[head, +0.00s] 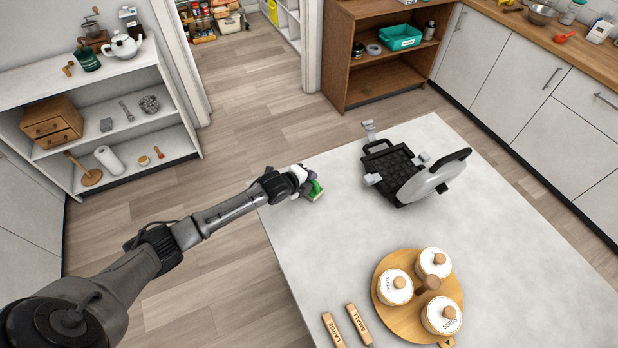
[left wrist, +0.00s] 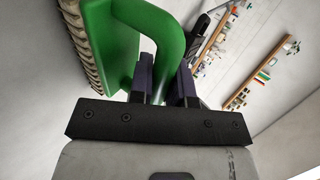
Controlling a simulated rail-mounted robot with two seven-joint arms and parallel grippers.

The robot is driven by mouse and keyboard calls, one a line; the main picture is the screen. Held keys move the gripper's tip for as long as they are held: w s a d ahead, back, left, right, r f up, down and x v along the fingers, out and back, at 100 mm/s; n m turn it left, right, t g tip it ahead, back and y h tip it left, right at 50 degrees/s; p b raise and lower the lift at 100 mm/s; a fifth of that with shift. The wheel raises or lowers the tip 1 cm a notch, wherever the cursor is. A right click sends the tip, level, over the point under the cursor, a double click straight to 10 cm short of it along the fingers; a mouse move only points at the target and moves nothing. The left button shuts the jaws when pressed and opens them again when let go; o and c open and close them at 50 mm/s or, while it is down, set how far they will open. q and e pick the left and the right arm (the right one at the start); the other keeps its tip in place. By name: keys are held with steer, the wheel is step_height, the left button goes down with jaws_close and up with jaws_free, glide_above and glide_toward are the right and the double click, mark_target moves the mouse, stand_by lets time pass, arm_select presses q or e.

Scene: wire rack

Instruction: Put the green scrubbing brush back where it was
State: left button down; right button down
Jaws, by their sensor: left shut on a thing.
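The green scrubbing brush (head: 316,191) is at the far left corner of the light grey counter (head: 300,245). My left gripper (head: 307,183) is shut on it. In the left wrist view the brush's green handle (left wrist: 168,30) passes between the fingers of the left gripper (left wrist: 166,82), with its flat green body (left wrist: 112,40) and tan bristles to the left. I cannot tell whether the brush touches the counter. My right gripper is not in view.
An open waffle iron (head: 405,175) stands right of the brush. A wooden turntable (head: 390,310) with white canisters and two wooden labelled pieces lie nearer. A white shelf unit (head: 185,100) stands left, a brown cabinet (head: 350,30) behind. Counter between the brush and turntable is clear.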

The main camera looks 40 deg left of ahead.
arm_select(q)
steer(key=shift+f, duration=0.1)
steer(key=c, duration=1.1)
jaws_free()
